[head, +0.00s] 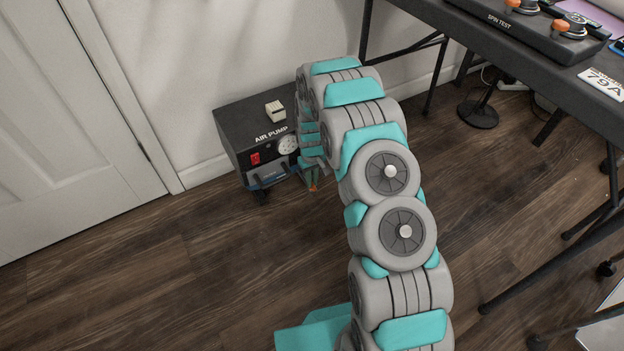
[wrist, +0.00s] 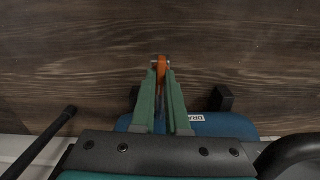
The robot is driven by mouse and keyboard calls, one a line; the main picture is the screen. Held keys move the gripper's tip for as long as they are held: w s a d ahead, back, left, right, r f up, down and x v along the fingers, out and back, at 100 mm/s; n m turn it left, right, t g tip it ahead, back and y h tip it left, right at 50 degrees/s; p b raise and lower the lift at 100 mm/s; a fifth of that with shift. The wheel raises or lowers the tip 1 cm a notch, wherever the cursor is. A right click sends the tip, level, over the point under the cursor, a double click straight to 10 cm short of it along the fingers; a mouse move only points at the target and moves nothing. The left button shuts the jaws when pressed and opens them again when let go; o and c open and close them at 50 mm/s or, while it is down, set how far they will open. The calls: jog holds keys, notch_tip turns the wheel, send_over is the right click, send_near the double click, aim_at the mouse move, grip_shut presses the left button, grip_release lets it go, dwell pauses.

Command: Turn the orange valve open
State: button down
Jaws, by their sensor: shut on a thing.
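The orange valve (wrist: 161,64) shows in the wrist view as a narrow orange handle with small metal bits at its far end. My gripper (wrist: 160,82) has its two green fingers shut on either side of this handle, which hides part of it. The valve sits by a blue body (wrist: 215,125) with a partly hidden white label beginning "DRA". In the head view the gripper (head: 314,184) is low at the front right of the black air pump (head: 232,130), with a speck of orange at its tip. My arm hides part of the pump there.
The pump stands on the wood floor (head: 150,270) by the white wall and door (head: 60,120). A dark table (head: 480,40) with a spin-test unit is at the right. Open floor lies left of my arm.

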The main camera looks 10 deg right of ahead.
jog(key=shift+n, duration=0.6)
jog(key=c, duration=0.9)
grip_release()
jog(key=shift+r, duration=3.9)
